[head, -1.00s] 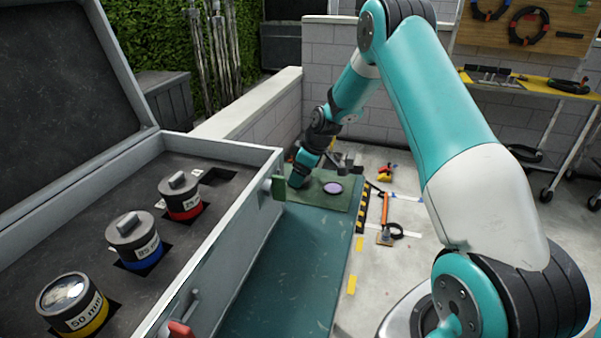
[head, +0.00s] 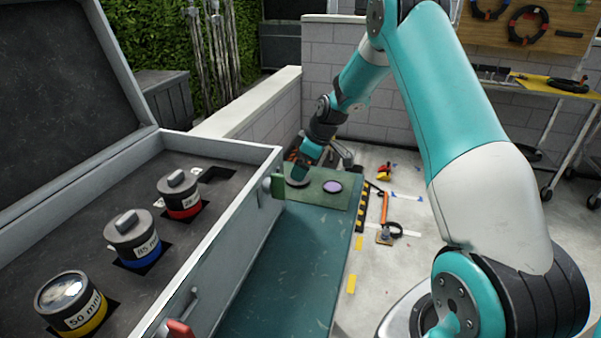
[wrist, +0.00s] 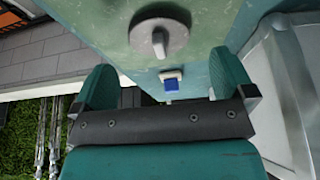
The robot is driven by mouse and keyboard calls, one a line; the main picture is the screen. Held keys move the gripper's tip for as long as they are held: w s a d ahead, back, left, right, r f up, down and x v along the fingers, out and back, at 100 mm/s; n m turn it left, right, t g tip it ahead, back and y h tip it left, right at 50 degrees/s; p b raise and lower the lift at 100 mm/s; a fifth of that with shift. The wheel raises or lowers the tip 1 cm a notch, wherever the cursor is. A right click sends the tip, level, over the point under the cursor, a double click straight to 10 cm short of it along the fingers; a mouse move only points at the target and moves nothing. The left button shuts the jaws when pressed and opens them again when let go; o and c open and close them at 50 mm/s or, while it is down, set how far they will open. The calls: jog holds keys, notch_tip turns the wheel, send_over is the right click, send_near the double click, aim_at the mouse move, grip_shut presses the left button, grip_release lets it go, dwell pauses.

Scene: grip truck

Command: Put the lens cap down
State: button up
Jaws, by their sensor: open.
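The lens cap (head: 297,183), a grey disc, lies on the green mat (head: 322,202) at the far end of the teal bench top. In the wrist view the cap (wrist: 158,40) shows a raised bar grip and lies flat beyond my fingers. My gripper (wrist: 163,64) is open with nothing between its two teal fingers. In the head view my gripper (head: 303,169) is just above the cap; its fingers are hard to make out there. The 50 mm lens (head: 70,302), with a yellow band, stands in the case with its glass bare.
A purple disc (head: 332,187) lies on the mat right of the cap. The open grey case (head: 235,221) borders the bench on the left and holds the 85 mm lens (head: 133,238) and a red-banded lens (head: 180,193), both capped. The nearer bench top (head: 275,265) is clear.

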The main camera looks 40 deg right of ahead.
jog(key=v, duration=0.8)
jog(key=shift+r+b, duration=0.3)
jog(key=shift+b, duration=0.05)
jog(key=shift+s+d, duration=0.1)
